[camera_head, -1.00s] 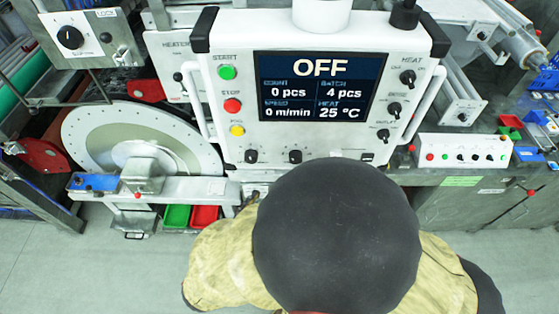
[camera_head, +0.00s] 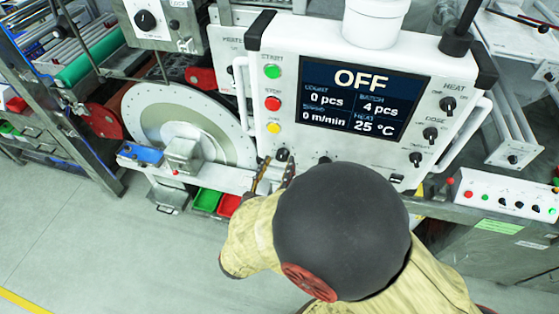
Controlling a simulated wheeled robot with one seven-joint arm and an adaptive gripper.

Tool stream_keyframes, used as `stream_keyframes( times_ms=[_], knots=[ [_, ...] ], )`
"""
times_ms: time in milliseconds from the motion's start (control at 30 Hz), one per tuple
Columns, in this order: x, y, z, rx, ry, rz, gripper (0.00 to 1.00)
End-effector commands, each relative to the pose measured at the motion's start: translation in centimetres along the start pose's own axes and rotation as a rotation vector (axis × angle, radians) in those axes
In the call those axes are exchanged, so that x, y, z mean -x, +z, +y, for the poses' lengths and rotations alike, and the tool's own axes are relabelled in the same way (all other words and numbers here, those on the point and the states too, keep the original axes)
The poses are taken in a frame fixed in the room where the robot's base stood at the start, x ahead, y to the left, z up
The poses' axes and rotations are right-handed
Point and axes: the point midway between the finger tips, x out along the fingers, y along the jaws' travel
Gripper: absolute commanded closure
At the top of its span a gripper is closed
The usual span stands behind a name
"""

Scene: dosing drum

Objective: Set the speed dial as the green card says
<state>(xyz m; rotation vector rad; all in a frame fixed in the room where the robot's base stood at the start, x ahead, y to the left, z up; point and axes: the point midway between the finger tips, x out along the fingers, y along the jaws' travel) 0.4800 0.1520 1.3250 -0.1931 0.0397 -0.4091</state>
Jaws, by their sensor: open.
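The white control panel (camera_head: 288,62) stands in the middle, tilted, with its screen (camera_head: 362,98) showing OFF, speed 0 m/min and heat 25 °C. Along its lower edge a small dark dial (camera_head: 282,154) shows; which dial is for speed and where it points are too small to read. My gripper (camera_head: 276,174) is open, its fingers upward just below this dial; I cannot tell whether they touch it. My arm's dark rounded part covers some of the lower edge. A green card (camera_head: 497,227) lies on the cabinet at right, its text unreadable.
Green, red and yellow buttons (camera_head: 273,103) line the panel's left side. HEAT and DOSE knobs (camera_head: 430,134) line its right. A pale round drum (camera_head: 188,125) stands left, above green and red bins (camera_head: 206,200). The floor at lower left is clear.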

Motion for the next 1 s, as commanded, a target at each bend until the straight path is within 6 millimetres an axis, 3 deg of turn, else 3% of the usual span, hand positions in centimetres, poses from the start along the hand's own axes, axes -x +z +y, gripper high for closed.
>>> stream_keyframes(
  times_ms=[200, 500, 1000],
  knots=[
    [-1.5, 0.0, -0.1, 0.001, 0.000, 0.001, 0.54],
    [-1.6, -0.1, 0.0, 0.001, 0.001, 0.001, 0.54],
    [-1.6, -0.1, 0.0, 0.001, 0.001, 0.001, 0.82]
  ],
)
